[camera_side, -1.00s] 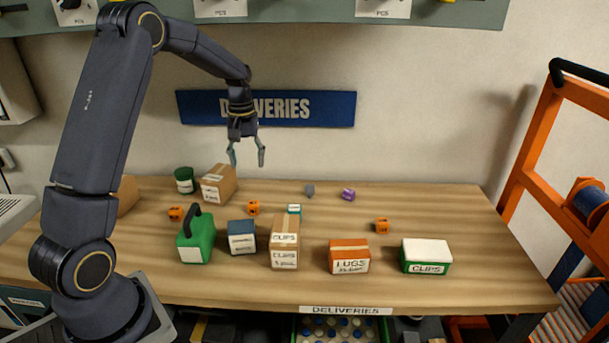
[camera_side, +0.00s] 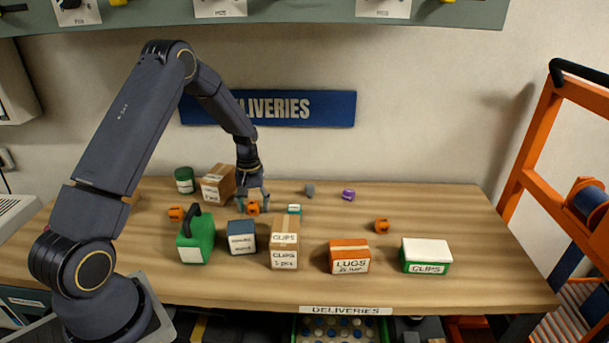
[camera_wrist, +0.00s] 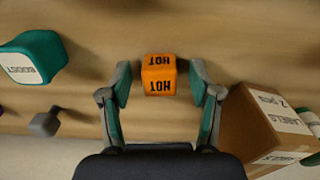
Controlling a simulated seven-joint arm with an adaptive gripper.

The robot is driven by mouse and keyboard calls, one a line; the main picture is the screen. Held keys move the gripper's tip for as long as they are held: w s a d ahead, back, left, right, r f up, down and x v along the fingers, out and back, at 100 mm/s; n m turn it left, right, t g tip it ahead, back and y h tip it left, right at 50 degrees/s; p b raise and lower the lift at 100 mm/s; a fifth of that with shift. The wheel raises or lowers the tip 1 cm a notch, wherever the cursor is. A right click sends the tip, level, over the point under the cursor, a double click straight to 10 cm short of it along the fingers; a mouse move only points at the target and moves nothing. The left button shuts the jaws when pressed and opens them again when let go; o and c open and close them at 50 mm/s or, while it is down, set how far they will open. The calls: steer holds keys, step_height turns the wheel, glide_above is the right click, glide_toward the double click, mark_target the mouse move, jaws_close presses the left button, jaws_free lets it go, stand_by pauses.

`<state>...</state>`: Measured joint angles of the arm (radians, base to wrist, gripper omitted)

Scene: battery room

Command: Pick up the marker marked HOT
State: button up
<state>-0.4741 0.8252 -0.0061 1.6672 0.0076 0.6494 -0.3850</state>
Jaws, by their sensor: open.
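The marker marked HOT is a small orange block with black lettering. It stands on the table in the wrist view (camera_wrist: 158,76), upside down in that picture, and in the side view (camera_side: 253,208). My gripper (camera_wrist: 160,84) is open, with one teal-padded finger on each side of the HOT block. A gap shows between the block and each finger. In the side view my gripper (camera_side: 253,203) is low over the table at this block. Two other orange blocks stand at the left (camera_side: 176,213) and right (camera_side: 382,226); their lettering is too small to read.
A teal block marked BOOST (camera_wrist: 35,58) and a grey block (camera_wrist: 45,123) stand to one side in the wrist view, a cardboard LABELS box (camera_wrist: 262,130) to the other. A blue box (camera_side: 242,237) and a CLIPS carton (camera_side: 285,242) stand in front. The table's right end is clear.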

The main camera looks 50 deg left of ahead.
steer(key=c, duration=1)
steer(key=shift+r, duration=0.15)
